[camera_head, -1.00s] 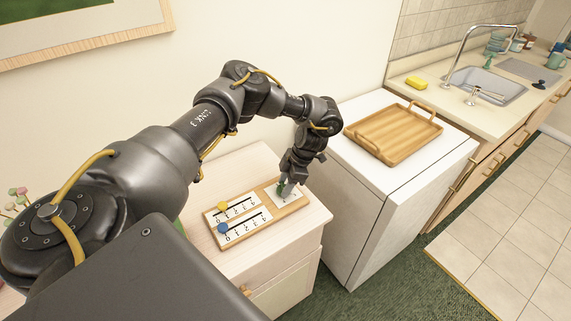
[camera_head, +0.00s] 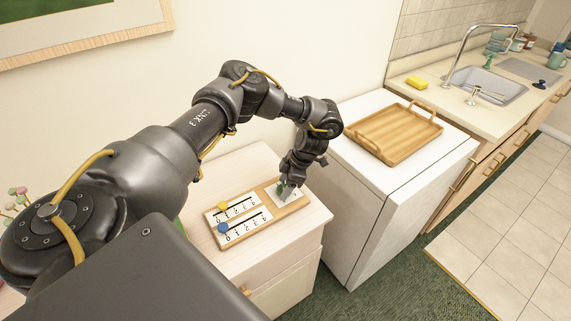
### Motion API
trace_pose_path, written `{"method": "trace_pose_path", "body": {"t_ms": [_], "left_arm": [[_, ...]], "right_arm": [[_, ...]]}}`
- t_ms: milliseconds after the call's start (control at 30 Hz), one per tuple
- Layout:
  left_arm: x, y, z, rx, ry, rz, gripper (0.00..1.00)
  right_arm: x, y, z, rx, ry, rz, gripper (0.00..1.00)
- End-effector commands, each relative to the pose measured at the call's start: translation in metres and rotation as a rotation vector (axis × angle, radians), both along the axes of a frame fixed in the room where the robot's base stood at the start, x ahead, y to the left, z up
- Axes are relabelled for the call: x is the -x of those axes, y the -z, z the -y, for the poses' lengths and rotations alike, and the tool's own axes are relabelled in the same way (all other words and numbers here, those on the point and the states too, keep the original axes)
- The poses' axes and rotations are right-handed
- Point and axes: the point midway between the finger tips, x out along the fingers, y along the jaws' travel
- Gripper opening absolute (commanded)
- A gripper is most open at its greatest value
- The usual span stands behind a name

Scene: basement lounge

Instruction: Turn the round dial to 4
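A wooden board (camera_head: 262,231) lies on the pale wooden cabinet. It carries two white slider scales with a yellow knob (camera_head: 223,206) and a blue knob (camera_head: 223,228), both near the low end. At its right end is a white dial plate (camera_head: 291,197). A small green part, probably the round dial (camera_head: 281,188), shows at the plate's far left side, mostly hidden. My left gripper (camera_head: 285,190) points down at the dial, its fingers over the plate. Whether the fingers are closed on the dial, and the dial's reading, cannot be made out. My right gripper is not in view.
The pale cabinet top (camera_head: 312,215) is free around the board. A white appliance (camera_head: 385,185) stands close on the right, with a wooden tray (camera_head: 395,135) on top. A counter with a sink (camera_head: 490,85) and yellow sponge (camera_head: 416,82) lies beyond.

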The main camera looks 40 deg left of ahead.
Motion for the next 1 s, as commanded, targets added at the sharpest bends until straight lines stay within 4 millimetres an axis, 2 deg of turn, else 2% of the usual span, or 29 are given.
{"method": "trace_pose_path", "body": {"t_ms": [367, 800, 1000], "left_arm": [[-0.004, -0.008, 0.002, -0.001, 0.001, 0.006, 0.63], [-0.024, -0.080, 0.024, -0.002, 0.000, 0.007, 0.63], [-0.028, -0.098, 0.029, -0.002, -0.001, 0.003, 0.63]], "right_arm": [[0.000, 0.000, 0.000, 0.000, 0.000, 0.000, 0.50], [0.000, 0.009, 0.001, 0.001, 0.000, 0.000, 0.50], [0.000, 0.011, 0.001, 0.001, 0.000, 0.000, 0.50]]}}
